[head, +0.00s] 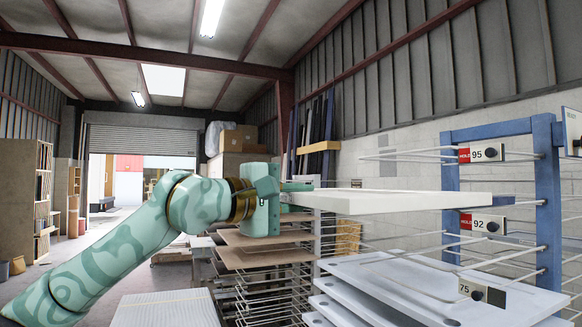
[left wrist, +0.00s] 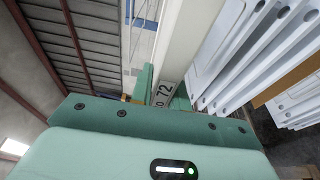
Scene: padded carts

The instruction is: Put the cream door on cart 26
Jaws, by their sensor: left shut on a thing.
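A cream door (head: 400,203) extends level in the head view, its long edge facing me. My left gripper (head: 298,188) is shut on the door's left end. The door stands out to the right, above a stack of pale panels. In the left wrist view the door (left wrist: 185,38) runs up and away from the green fingers (left wrist: 162,92). No cart marked 26 can be read in these frames. My right gripper is not in view.
A blue rack post (head: 549,200) with wire arms carries tags 95 (head: 482,153), 92 (head: 482,224) and 75 (head: 480,293). White panels (head: 400,285) lie on wire shelves below the door. Brown boards (head: 255,258) lie on a rack behind. Open floor shows at left.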

